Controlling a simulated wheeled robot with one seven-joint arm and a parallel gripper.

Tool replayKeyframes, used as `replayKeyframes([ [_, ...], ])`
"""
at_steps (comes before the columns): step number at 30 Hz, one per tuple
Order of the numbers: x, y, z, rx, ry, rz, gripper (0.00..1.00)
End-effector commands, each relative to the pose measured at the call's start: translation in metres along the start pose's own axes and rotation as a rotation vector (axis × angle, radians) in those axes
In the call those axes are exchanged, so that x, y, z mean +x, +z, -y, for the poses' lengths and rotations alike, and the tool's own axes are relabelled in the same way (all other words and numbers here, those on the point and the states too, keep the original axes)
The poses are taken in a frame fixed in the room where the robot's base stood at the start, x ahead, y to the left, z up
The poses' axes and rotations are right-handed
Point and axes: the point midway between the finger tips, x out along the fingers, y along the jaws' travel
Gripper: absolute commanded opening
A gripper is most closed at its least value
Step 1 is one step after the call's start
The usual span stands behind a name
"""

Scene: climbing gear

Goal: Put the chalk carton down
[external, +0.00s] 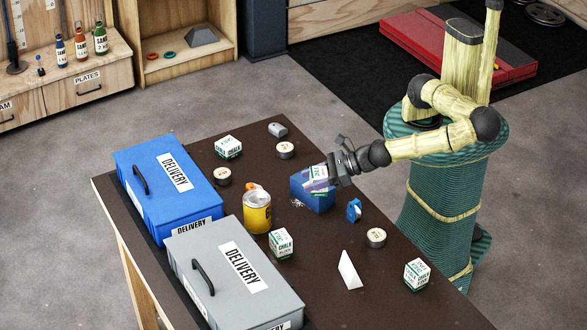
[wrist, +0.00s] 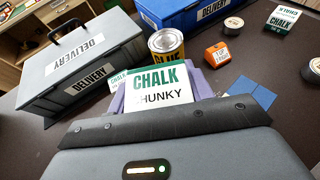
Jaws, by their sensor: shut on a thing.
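My gripper (external: 333,172) is shut on a white and green chalk carton (external: 318,179), held over the right part of the dark table. In the wrist view the carton (wrist: 158,85) faces me and reads "CHALK CHUNKY". In the external view the carton overlaps a blue block-like object (external: 313,198) on the table; I cannot tell whether they touch. The carton's underside is hidden. Other chalk cartons stand at the back (external: 228,147), in the middle (external: 281,244) and at the near right (external: 416,273) of the table.
A blue delivery box (external: 140,155) and a grey delivery box (external: 205,255) line the table's left side. A yellow glue tin (external: 257,213), tape rolls (external: 376,237), a small blue item (external: 354,210) and a white folded card (external: 349,270) stand around. Bare tabletop shows at the near right.

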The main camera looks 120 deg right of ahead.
Motion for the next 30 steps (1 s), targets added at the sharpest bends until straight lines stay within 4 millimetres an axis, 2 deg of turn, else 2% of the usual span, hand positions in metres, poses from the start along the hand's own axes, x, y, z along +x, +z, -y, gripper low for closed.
replayKeyframes([
  [1,-0.003,0.018,0.022,0.021,-0.055,0.000,0.26],
  [6,-0.008,0.037,0.085,0.088,-0.217,0.001,0.26],
  [10,-0.012,0.043,0.113,0.118,-0.290,0.002,0.26],
  [14,-0.013,0.042,0.122,0.130,-0.315,0.003,0.26],
  [23,-0.012,0.039,0.121,0.129,-0.314,0.003,0.26],
  [26,-0.008,0.030,0.121,0.126,-0.313,0.002,0.26],
  [30,0.002,0.007,0.121,0.124,-0.315,0.002,0.26],
])
